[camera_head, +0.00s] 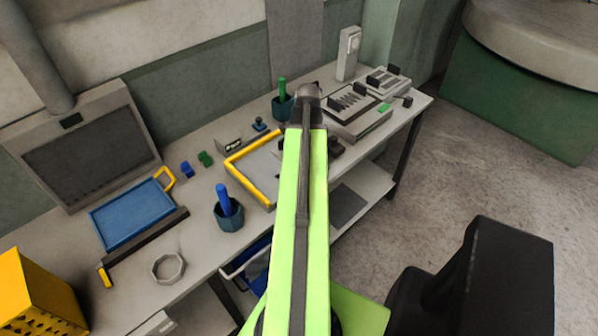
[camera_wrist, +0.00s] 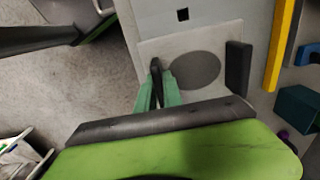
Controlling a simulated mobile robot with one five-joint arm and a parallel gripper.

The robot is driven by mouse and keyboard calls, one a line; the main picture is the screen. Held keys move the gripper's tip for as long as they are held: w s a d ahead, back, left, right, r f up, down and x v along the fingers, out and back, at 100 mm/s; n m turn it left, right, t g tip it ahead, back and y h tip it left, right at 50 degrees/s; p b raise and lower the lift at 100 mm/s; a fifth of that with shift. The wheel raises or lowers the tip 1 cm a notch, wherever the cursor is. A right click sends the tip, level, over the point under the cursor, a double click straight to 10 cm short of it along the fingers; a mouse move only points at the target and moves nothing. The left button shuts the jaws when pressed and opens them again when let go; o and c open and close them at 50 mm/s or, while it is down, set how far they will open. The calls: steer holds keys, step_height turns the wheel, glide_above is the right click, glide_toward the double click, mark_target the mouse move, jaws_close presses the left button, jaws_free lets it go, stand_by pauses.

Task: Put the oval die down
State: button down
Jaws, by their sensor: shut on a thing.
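In the wrist view my gripper (camera_wrist: 158,88) has its green fingers close together around a narrow dark piece (camera_wrist: 156,70), which I take to be part of the oval die. The fingers hide most of it, so its full shape cannot be told. A flat dark grey oval (camera_wrist: 198,71) shows just right of the fingertips, on a pale square plate (camera_wrist: 150,48). I cannot tell whether the oval is the die's face or a mark on the plate, nor whether the held piece touches the plate. In the head view my arm hides the gripper.
A yellow-edged frame (camera_head: 248,183) lies on the bench left of my arm. A press-like device (camera_head: 352,108) is at right. Bare bench shows around the ring.

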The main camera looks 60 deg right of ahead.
steer(key=shift+w+a+f, duration=0.1)
steer(key=shift+w+f, duration=0.2)
steer(key=shift+w, duration=0.2)
steer(key=shift+w+f, duration=0.3)
steer(key=shift+w, duration=0.2)
step_height(320, 180, down, 4)
steer(key=b, duration=0.4)
steer(key=shift+f+b, duration=0.15)
steer(key=shift+b, duration=0.2)
steer(key=shift+r, duration=0.2)
steer(key=shift+f, duration=0.15)
steer(key=c, duration=1.5)
jaws_free()
step_height(320, 180, up, 12)
steer(key=p, duration=1.2)
steer(key=shift+r, duration=0.2)
